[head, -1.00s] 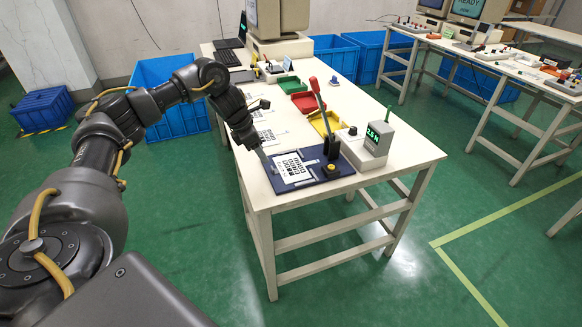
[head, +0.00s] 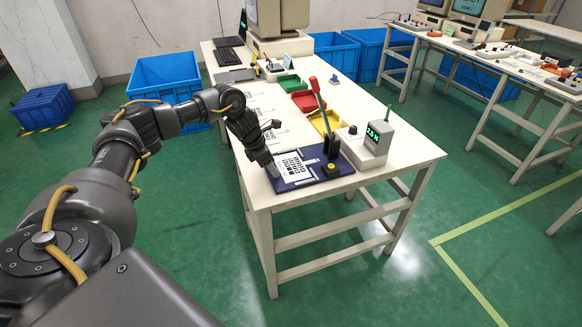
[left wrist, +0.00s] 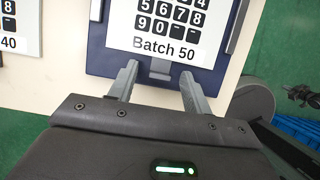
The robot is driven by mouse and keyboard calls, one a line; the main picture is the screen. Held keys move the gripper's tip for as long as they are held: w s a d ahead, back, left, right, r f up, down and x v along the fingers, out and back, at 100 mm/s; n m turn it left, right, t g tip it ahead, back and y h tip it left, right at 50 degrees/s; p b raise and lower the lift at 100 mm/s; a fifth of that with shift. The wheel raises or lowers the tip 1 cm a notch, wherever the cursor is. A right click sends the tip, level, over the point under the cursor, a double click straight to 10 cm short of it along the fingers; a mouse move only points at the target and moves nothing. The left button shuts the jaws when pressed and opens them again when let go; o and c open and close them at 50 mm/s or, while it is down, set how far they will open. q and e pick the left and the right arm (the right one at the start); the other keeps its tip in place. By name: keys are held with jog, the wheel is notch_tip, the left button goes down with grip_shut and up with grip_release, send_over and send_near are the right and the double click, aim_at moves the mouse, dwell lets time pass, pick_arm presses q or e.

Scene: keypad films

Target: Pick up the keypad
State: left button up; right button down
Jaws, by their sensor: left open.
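The keypad (head: 292,166) is a white film with black keys, lying on a dark blue fixture plate (head: 328,172) at the table's near end. In the left wrist view the keypad (left wrist: 172,22) shows its lower keys and the print "Batch 50"; its upper part is out of frame. My left gripper (head: 270,174) is at the keypad's left side in the head view. In the left wrist view its two fingers (left wrist: 158,78) are apart and empty, pointing at the keypad's printed edge and over the plate's rim. My right gripper is not in view.
Yellow (head: 324,122), red (head: 305,101) and green (head: 288,84) trays lie farther back. Another film (left wrist: 20,28) lies beside the plate.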

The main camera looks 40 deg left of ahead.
pick_arm(q)
jog(key=c, duration=1.1)
jog(key=shift+o, duration=0.2)
jog(key=shift+r, duration=0.1)
